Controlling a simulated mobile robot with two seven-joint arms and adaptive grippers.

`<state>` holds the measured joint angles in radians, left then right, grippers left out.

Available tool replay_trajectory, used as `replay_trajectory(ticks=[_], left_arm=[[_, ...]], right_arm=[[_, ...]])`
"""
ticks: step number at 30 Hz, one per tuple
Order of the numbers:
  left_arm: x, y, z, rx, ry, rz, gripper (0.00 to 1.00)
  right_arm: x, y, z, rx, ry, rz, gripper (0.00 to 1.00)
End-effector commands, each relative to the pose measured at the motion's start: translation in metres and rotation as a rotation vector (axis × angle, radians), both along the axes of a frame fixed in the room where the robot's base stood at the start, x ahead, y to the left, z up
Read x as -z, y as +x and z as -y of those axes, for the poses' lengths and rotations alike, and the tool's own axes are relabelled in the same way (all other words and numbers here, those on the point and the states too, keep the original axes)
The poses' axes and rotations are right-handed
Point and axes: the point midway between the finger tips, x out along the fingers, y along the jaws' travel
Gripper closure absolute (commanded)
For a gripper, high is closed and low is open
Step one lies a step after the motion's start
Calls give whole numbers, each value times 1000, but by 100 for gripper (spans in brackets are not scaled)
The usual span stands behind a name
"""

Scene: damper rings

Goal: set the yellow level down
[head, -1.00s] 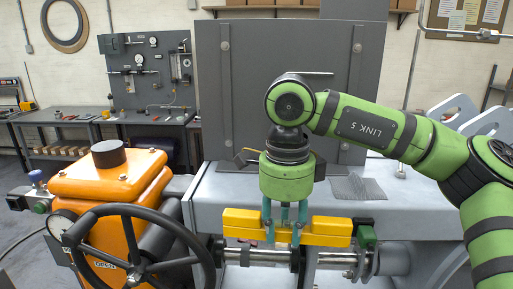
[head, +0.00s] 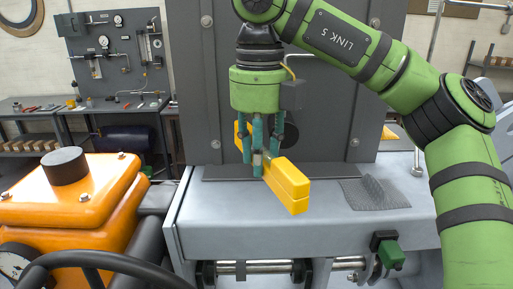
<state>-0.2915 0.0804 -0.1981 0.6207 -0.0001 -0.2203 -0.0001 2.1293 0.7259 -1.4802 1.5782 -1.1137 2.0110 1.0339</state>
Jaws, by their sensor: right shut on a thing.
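The yellow level (head: 287,184) is a long bar, turned so its near end points towards the front right and its far end runs back to the left behind the fingers. My right gripper (head: 262,162) points down, its teal fingers shut on the level near its middle. The level is over the grey bench top (head: 215,228), in front of the tall dark panel. I cannot tell whether its underside touches the bench. My left gripper is not in view.
A dark flat strip (head: 224,173) lies along the back of the bench. A grey mesh sheet (head: 374,193) lies to the right. An orange machine (head: 105,190) with a black handwheel (head: 90,260) stands at the left. A metal shaft (head: 262,269) runs below the bench's front edge.

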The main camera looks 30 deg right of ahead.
Motion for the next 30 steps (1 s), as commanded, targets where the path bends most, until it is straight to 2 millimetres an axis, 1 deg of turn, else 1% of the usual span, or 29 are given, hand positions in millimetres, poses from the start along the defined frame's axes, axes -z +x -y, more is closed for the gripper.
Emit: replay_trajectory(ticks=[1, 3, 5, 6, 8, 12, 15, 16, 20, 24, 27, 30], left_arm=[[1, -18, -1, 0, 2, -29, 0], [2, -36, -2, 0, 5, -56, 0], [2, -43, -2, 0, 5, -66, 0], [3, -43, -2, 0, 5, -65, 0], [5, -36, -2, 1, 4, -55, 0], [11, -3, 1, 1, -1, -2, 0], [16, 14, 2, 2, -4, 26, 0], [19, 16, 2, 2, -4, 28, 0], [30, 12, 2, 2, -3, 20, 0], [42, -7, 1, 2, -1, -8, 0], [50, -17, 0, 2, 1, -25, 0], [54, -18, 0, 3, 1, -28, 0]], right_arm=[[0, 0, 0, 0, 0, 0, 100], [0, 0, 0, 0, -1, 0, 100], [1, 0, 0, 1, -3, -1, 100], [2, 0, 0, 0, -3, -1, 100], [5, 0, 0, 0, -3, -1, 100], [13, 0, 0, 0, -3, -1, 100], [22, 0, 0, 0, -3, -1, 100], [25, 0, 0, 0, -3, -1, 100], [38, 1, 0, 0, -3, -1, 100], [52, 1, 0, 0, -3, -1, 100], [60, 1, 0, -1, -2, -1, 100], [65, 1, 0, -1, -3, -1, 100]])
